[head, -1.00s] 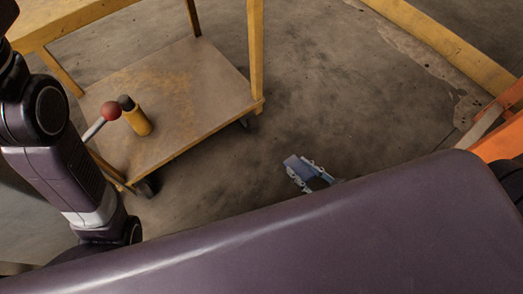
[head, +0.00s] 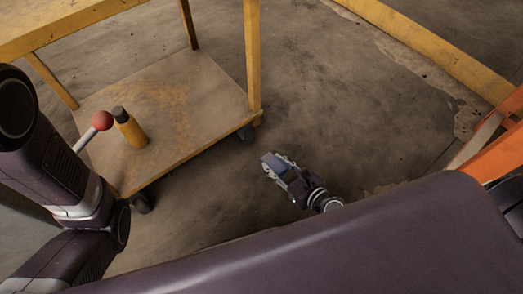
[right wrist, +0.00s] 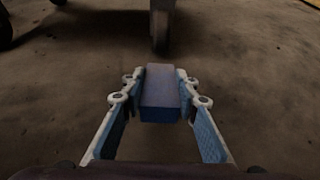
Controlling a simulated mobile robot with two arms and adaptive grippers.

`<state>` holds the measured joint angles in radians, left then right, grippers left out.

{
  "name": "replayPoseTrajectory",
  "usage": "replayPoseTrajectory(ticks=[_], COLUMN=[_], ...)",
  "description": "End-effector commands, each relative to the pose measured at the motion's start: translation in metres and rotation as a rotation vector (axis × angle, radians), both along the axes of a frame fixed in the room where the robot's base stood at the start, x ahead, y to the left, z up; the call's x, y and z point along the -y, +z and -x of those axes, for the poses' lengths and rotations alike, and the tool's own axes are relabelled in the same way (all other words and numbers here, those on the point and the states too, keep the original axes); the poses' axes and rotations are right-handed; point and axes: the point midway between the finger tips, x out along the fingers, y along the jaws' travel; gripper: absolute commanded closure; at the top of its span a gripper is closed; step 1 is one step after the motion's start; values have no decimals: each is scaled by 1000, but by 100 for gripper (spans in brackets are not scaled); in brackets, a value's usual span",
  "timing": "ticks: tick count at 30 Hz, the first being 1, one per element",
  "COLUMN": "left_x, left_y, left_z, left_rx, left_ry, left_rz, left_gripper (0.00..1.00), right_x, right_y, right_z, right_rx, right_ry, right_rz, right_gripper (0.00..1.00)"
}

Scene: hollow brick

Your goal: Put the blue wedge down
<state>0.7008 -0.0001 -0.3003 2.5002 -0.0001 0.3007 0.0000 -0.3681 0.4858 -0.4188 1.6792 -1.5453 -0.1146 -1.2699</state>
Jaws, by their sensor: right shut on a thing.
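The blue wedge (right wrist: 160,94) sits between the two fingertips of my right gripper (right wrist: 160,98) in the right wrist view. Both pads are against its sides, and the gripper is shut on it. In the head view the right gripper (head: 275,166) shows over the concrete floor, just beyond my purple body, with the wedge (head: 271,163) small and partly hidden at its tip. I cannot tell how high it is above the floor. My left arm comes in at the left edge; its gripper is not in view.
A yellow cart with a wooden lower shelf (head: 185,95) stands left of the right gripper. On the shelf is a yellow bottle (head: 131,130); a red-knobbed lever (head: 101,121) is close by. An orange frame (head: 495,148) is at the right. The floor between is clear.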

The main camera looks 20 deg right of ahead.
Motion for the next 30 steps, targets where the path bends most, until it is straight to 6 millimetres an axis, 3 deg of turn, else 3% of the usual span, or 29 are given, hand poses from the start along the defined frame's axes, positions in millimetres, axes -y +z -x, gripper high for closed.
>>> replayPoseTrajectory(ticks=[4,10,17,25,30], left_x=[0,0,0,0,0], left_y=[16,22,17,-12,-14], left_z=[0,0,0,0,-1], left_rx=[0,0,1,1,-3], left_ry=[0,0,0,0,1], left_rz=[0,-1,-1,-1,-1], left_gripper=[60,60,60,60,60], right_x=[-12,-23,-25,-25,-25], right_y=[5,2,-6,-35,-36], right_z=[-34,-62,-68,-68,-68], right_rx=[4,1,-1,0,0], right_ry=[-1,0,1,1,1], right_rz=[-2,-1,0,-1,0], right_gripper=[96,96,96,96,96])
